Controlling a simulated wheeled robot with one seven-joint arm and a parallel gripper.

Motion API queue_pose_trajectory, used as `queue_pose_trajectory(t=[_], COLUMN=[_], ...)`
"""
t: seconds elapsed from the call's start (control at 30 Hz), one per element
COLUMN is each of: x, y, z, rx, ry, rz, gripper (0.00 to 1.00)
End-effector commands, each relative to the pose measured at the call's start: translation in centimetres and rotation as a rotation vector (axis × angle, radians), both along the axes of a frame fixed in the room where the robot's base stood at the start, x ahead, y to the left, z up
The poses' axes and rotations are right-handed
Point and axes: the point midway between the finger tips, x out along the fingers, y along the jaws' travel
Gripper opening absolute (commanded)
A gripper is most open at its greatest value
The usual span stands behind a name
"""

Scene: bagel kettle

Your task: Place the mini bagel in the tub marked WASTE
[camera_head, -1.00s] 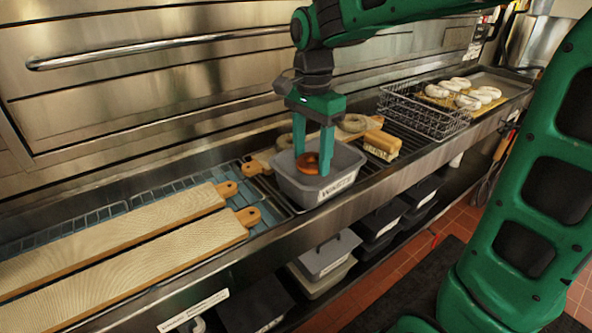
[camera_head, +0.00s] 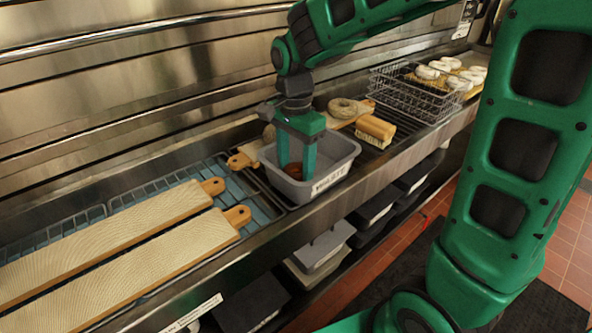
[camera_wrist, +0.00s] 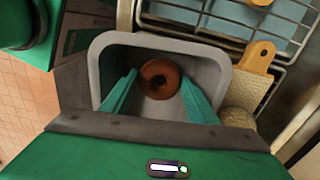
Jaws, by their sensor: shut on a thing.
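The mini bagel (camera_head: 293,171) is a small brown ring. The grey WASTE tub (camera_head: 338,163) stands on the counter with its label facing front. My gripper (camera_head: 296,170) points down into the tub and is shut on the mini bagel, inside the tub walls. In the wrist view the bagel (camera_wrist: 160,79) shows between my two green fingers (camera_wrist: 158,92), with the tub rim (camera_wrist: 96,62) around them. I cannot tell whether the bagel touches the tub floor. In the head view the fingers partly hide it.
Two long wooden boards (camera_head: 120,262) lie to the left of the tub. A wood-backed brush (camera_head: 375,130) and a board with a pale bagel (camera_head: 343,108) lie behind and right. A wire basket (camera_head: 412,97) stands further right, beside several white rings (camera_head: 441,66).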

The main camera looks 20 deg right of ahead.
Motion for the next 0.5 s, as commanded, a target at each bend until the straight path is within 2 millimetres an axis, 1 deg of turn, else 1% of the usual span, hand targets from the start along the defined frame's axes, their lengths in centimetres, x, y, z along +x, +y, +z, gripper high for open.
queue_pose_trajectory(t=[0.03,0.13,0.47,0.5], x=[-0.1,0.0,0.0,0.0], y=[0.0,0.0,0.0,0.0], z=[-0.8,-1.8,-2.0,-2.1], rx=[-0.001,-0.001,0.000,0.000], ry=[0.003,0.002,0.000,0.000], rz=[0.000,0.000,-0.001,-0.001], gripper=[0.32,0.32,0.32,0.56])
